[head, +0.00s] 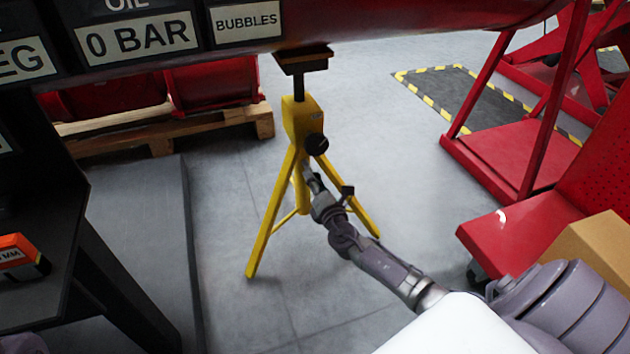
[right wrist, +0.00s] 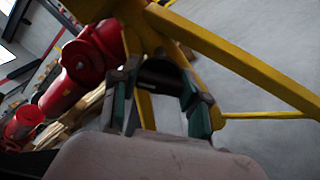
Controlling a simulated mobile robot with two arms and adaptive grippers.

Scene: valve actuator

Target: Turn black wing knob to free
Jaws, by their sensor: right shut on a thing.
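The black wing knob (head: 317,144) is on the upper part of the yellow tripod stand (head: 298,120), just below the large red pipe. My right gripper (head: 311,172) reaches up to the stand from the lower right, close below the knob. In the right wrist view, the fingers of my right gripper (right wrist: 160,82) stand on both sides of a dark knob-like part (right wrist: 160,70) and are shut on it. The knob's wings and exact angle cannot be made out. My left gripper is not in view.
The red pipe (head: 350,18) with label plates crosses overhead. The stand's yellow legs (head: 268,225) spread around my right gripper. A dark bench (head: 40,190) is at left, a red cart (head: 495,232) at right, with a cardboard box (head: 592,250). Grey floor lies open between.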

